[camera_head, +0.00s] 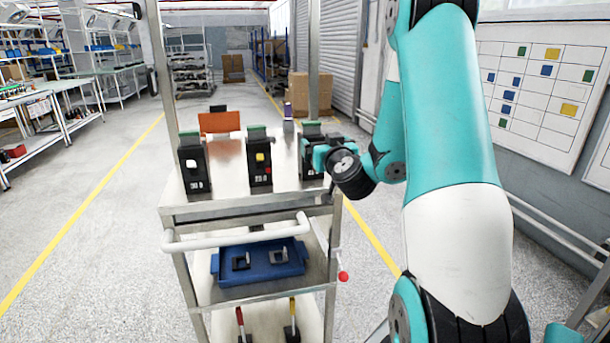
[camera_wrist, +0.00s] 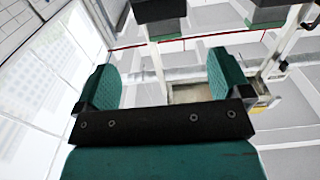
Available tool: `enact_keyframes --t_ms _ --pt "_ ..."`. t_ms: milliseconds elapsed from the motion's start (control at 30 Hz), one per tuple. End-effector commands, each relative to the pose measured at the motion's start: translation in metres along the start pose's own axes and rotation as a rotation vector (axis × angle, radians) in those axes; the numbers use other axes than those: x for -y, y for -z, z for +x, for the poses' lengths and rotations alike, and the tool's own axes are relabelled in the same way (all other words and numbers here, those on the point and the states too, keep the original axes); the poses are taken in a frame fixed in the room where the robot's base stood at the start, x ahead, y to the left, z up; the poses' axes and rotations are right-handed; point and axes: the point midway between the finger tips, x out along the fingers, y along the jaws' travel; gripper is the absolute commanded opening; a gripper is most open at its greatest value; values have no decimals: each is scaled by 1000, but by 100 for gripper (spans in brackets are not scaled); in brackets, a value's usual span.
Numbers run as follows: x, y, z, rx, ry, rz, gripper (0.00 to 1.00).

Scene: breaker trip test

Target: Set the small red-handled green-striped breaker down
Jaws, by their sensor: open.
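Three dark breakers with green tops stand upright on the cart's top shelf in the head view. The left one (camera_head: 194,165) has a white handle. The middle one (camera_head: 260,163) has a yellow handle and a small red spot. The right one (camera_head: 309,166) is partly hidden by my gripper (camera_head: 321,157), so its handle colour cannot be told. My gripper is at this right breaker's front right; whether they touch is unclear. In the wrist view the two green fingers of my gripper (camera_wrist: 163,85) stand wide apart, with no breaker clearly visible between them.
The metal cart's top shelf (camera_head: 228,165) has bare room between the breakers. An orange panel (camera_head: 220,122) stands at its back. A white push bar (camera_head: 235,233) crosses the front. A blue tray (camera_head: 258,263) with two small dark parts sits on the shelf below. Metal posts rise beside the shelf.

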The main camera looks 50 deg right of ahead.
Motion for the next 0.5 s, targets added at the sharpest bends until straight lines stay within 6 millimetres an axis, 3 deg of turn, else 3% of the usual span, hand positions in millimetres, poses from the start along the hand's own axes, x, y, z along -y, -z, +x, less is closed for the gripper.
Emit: enact_keyframes --t_ms 167,267,367,400,467,500 --pt "22 4 -2 12 62 4 96" --pt "76 10 -12 65 239 19 96" --pt "160 15 -48 190 526 23 96" --pt "193 16 -72 262 651 15 96" --pt "235 14 -115 387 822 -13 96" --pt "256 12 -146 478 921 -41 96"
